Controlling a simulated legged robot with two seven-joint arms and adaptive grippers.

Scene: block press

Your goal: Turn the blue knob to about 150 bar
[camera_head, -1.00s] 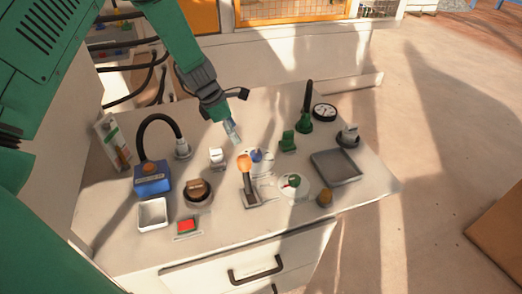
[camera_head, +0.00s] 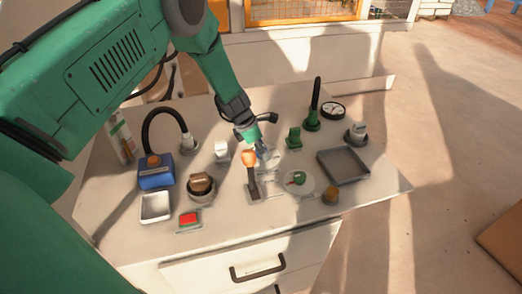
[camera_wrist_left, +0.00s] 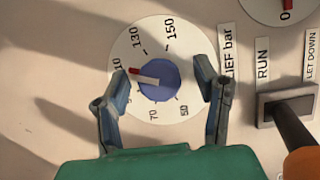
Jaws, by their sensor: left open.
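The blue knob (camera_wrist_left: 158,82) sits in the middle of a round white dial (camera_wrist_left: 178,34) in the left wrist view. Its white pointer has a red tip aimed at about the 110 mark, and the 150 mark is at the upper right of the dial. My left gripper (camera_wrist_left: 160,78) is open, with one finger on each side of the knob and gaps between them. In the head view my left gripper (camera_head: 266,156) is over the dial and mostly hides the knob. My right gripper is not in view.
An orange-topped lever (camera_head: 250,158) stands close to the gripper, in front and slightly left. A green knob on a white dial (camera_head: 301,193), a green switch (camera_head: 294,138), a white switch (camera_head: 222,151) and a grey tray (camera_head: 342,166) stand around it.

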